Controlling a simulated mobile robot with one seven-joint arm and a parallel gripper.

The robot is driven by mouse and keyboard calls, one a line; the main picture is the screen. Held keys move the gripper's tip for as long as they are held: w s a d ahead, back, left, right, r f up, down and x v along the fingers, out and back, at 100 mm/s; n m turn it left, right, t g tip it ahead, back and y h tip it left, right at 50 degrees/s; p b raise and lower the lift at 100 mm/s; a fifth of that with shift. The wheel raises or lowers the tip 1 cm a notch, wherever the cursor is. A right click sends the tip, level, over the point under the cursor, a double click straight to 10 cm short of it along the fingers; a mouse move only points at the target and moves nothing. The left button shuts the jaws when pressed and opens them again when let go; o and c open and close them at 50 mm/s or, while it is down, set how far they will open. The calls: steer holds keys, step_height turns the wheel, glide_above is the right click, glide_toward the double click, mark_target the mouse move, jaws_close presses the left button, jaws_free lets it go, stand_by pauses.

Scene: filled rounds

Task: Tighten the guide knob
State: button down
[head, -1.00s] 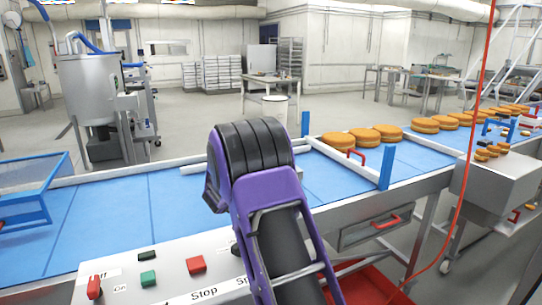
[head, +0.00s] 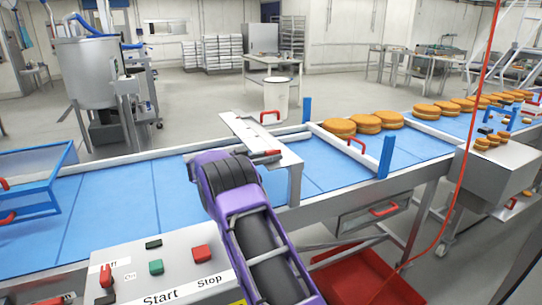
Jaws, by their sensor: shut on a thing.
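A pale metal guide bracket (head: 292,163) spans the blue conveyor belt near the middle of the picture. A red handle (head: 270,117) stands at its far end. A smaller red grip (head: 266,153) lies on its near part, just beyond my arm; I cannot tell whether it is the guide knob. My purple arm with its black ribbed wrist reaches up from the bottom to the bracket and covers part of it. My gripper's fingers are hidden behind the wrist, and so is anything between them.
A control box (head: 187,275) with Start and Stop buttons stands at the front left. A blue-framed tray (head: 45,180) is at the left. Round filled cakes (head: 366,124) lie on the belt at the right. A red cable hangs at the right, and a red bin (head: 365,275) sits below.

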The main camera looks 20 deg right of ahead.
steer(key=shift+r, duration=0.1)
stand_by(0.3)
steer(key=c, duration=0.7)
jaws_free()
steer(key=a+b, duration=0.1)
steer(key=a, duration=1.6)
steer(key=shift+s+a, duration=0.15)
